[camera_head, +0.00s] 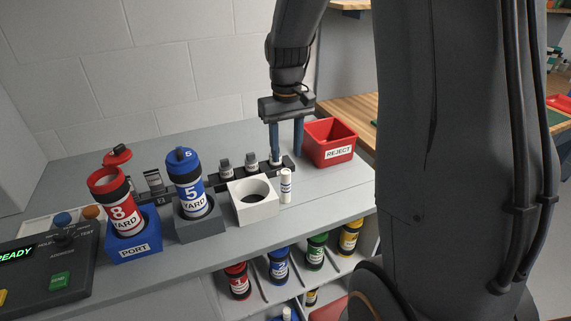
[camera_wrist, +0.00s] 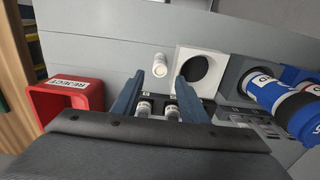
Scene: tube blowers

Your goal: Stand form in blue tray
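A small white cylinder with dark print (camera_head: 286,186), perhaps the rolled form, stands upright on the grey counter beside a white block with a round hole (camera_head: 240,213). In the wrist view the white cylinder (camera_wrist: 160,64) shows beyond the fingertips, apart from them. My gripper (camera_head: 286,150) is open and points down over the right end of a dark rack (camera_head: 236,176). In the wrist view my gripper (camera_wrist: 157,97) has its fingers apart, with two small capped vials (camera_wrist: 143,107) showing between them. No blue tray shows clearly; a partly cut-off blue edge (camera_head: 283,318) lies low under the counter.
A red REJECT bin (camera_head: 331,143) stands right of the gripper. A blue PORT block (camera_head: 134,240) holds a red 8 tube, and a grey block (camera_head: 199,229) holds a blue 5 tube. A control panel (camera_head: 50,270) is at left. Coloured canisters (camera_head: 278,266) fill the shelf below.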

